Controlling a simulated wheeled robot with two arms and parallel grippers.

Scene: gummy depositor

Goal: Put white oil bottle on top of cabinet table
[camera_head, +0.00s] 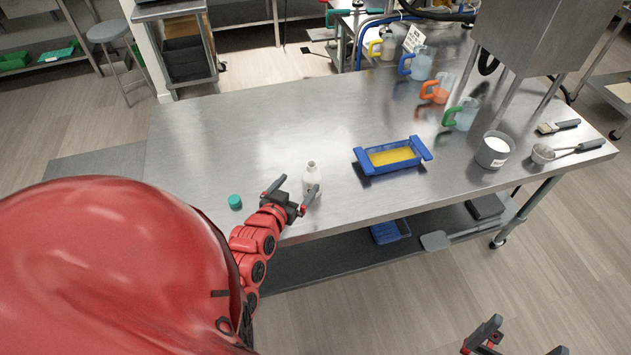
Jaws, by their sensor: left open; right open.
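The white oil bottle (312,178) stands upright and uncapped on the steel table (230,130), near its front edge. My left gripper (294,188) is open at the bottle's left side, with its fingers pointing toward it. One finger overlaps the bottle's lower part in the picture; I cannot tell whether it touches. My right gripper (520,350) is open and empty at the bottom right, over the floor and away from the table. I cannot tell which piece of furniture is the cabinet table.
A teal cap (235,202) lies left of my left gripper. A blue tray with yellow contents (391,156), a grey pot (494,150) and several coloured-handle jugs (462,115) stand to the right. A dark rolling cart (184,50) stands behind the table.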

